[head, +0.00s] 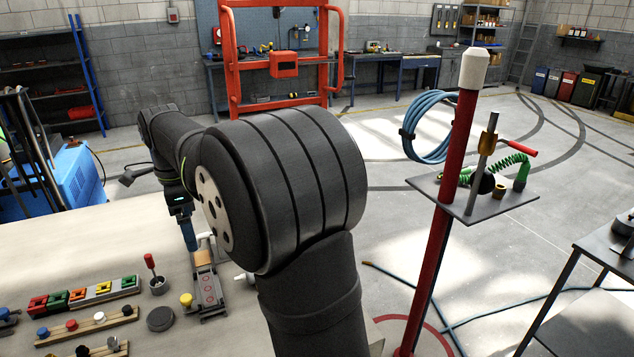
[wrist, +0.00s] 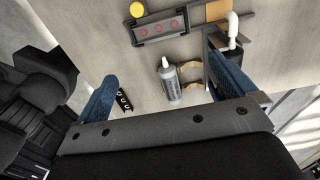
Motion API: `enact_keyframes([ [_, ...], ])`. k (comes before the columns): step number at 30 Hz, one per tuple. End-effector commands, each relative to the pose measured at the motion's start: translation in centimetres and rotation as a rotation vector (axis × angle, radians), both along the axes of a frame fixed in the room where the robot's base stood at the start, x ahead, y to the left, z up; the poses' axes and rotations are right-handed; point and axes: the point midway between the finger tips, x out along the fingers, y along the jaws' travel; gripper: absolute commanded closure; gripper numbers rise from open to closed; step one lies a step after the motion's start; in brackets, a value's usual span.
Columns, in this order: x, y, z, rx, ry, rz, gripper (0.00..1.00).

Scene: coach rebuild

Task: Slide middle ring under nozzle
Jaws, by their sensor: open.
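A dark grey holder carries a row of three red rings (wrist: 173,27) in the wrist view; the middle ring lies between the other two. The holder (head: 209,293) also shows on the bench in the head view. A grey bottle with a pale tip (wrist: 172,85) lies below the holder in the wrist view. A white rounded fitting (wrist: 233,27) sits right of the holder; I cannot tell whether it or the bottle tip is the nozzle. My gripper (wrist: 166,68) is open, its blue fingers wide apart and empty. In the head view my gripper (head: 188,235) is just behind the holder.
A yellow knob (head: 186,299) stands beside the holder. A red-handled tool in a cup (head: 156,283), a dark disc (head: 160,319) and a row of coloured blocks (head: 83,294) are to the left. A tan block (wrist: 219,10) adjoins the holder's right end.

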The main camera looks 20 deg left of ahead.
Motion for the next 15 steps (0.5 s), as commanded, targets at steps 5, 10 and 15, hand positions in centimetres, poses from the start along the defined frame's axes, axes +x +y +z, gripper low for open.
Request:
enact_keyframes([
  [5, -0.3, 0.1, 0.1, 0.001, 0.0, 0.001, 0.18],
  [10, -4.0, 0.7, 1.0, 0.01, 0.007, 0.005, 0.51],
  [15, -5.7, 0.9, 0.5, 0.011, 0.013, 0.0, 0.53],
])
